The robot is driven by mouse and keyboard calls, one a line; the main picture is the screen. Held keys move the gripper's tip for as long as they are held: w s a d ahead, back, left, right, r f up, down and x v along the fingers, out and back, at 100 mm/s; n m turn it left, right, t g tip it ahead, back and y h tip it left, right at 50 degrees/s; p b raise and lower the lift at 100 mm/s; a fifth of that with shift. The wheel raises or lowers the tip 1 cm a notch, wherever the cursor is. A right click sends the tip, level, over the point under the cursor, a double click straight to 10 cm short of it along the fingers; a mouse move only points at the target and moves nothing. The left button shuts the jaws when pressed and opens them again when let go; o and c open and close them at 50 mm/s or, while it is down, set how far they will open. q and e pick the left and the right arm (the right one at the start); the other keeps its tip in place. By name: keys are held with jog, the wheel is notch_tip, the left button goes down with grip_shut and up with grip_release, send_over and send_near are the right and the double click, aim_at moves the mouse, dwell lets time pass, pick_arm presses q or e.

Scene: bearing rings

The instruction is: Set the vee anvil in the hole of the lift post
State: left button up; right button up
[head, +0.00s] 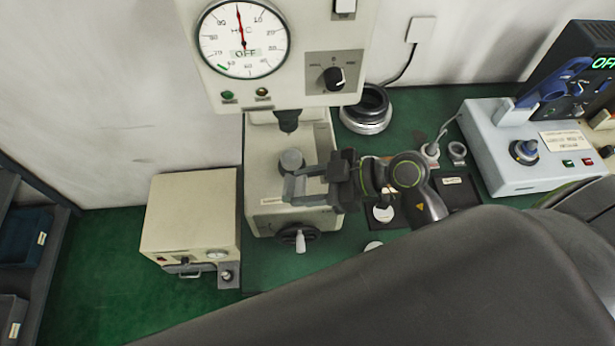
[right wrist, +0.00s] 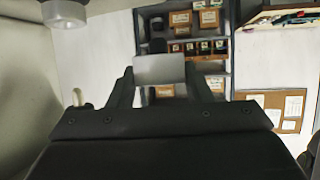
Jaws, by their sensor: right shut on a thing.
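My right gripper (head: 293,175) reaches in from the right, in front of the tester's column and lower than its plunger (head: 288,120). It is shut on a grey piece, which I take to be the vee anvil (head: 291,159), with a round outline from above. In the right wrist view the anvil (right wrist: 159,70) is a pale block between the two fingertips (right wrist: 159,88). I cannot make out a vee groove. The lift post and its hole are not clearly visible; the gripper and the held piece cover that area. My left gripper is not in view.
The tester's dial head (head: 243,40) overhangs the work spot. A cream box (head: 190,222) stands at left, and a handwheel (head: 300,237) sticks out in front. A pale control box (head: 520,145) stands at far right.

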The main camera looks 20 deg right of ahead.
jog(key=shift+w+f, duration=0.15)
jog(key=shift+w, duration=0.3)
jog(key=w+d+b, duration=0.1)
jog(key=w+b, duration=0.1)
jog(key=w, duration=0.2)
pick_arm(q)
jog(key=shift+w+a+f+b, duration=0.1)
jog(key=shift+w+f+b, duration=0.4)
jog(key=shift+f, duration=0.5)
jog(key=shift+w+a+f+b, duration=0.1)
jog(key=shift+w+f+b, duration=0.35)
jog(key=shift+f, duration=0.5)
pick_arm(e)
send_over(301, 158)
jog(key=shift+w+f, duration=0.15)
jog(key=shift+f, duration=0.75)
pick_arm(q)
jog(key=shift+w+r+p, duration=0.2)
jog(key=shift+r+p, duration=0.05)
jog(key=shift+p, duration=0.05)
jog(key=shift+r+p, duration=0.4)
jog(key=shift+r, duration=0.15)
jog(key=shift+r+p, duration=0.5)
jog(key=shift+p, duration=0.15)
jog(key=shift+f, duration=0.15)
pick_arm(e)
jog(key=shift+f, duration=1.4)
